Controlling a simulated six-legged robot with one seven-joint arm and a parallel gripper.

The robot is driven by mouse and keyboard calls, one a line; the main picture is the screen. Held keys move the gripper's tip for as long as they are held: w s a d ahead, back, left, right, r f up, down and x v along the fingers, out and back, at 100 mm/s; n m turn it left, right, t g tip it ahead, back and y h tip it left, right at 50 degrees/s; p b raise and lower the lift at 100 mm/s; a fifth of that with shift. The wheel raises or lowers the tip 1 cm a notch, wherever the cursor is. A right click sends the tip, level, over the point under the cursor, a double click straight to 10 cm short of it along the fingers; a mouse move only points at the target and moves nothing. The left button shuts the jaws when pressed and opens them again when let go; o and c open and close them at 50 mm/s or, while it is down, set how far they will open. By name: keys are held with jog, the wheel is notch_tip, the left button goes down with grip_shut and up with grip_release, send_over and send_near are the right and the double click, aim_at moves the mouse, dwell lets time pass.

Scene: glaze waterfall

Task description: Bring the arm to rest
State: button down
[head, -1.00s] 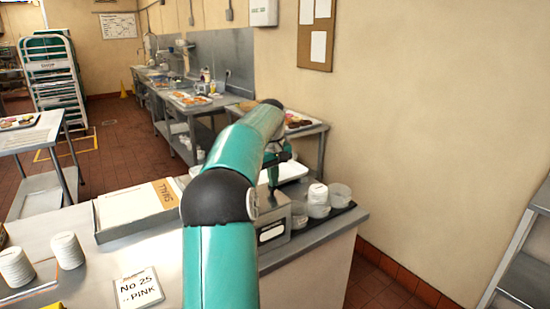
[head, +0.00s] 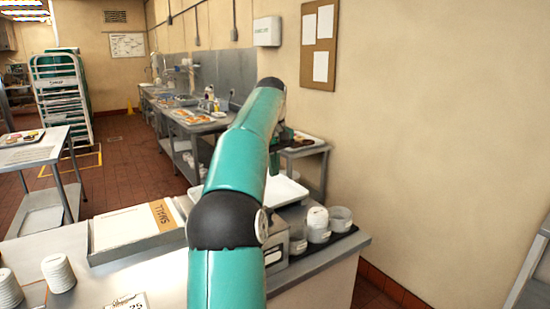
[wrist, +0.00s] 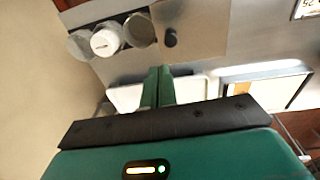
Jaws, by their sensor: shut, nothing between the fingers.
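My teal arm (head: 236,150) rises from the bottom of the head view, bends at a black joint and reaches forward above the counter. My gripper (wrist: 158,88) shows in the wrist view with its two green fingers together and nothing between them. It hangs above the counter and touches nothing that I can see. In the head view the gripper is mostly hidden behind the arm.
A cup stack (head: 58,273) stands at left. A bare wall (head: 430,130) is at right.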

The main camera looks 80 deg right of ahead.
notch_tip(320, 180, up, 3)
jog(key=shift+a+f, duration=0.1)
jog(key=shift+f, duration=0.05)
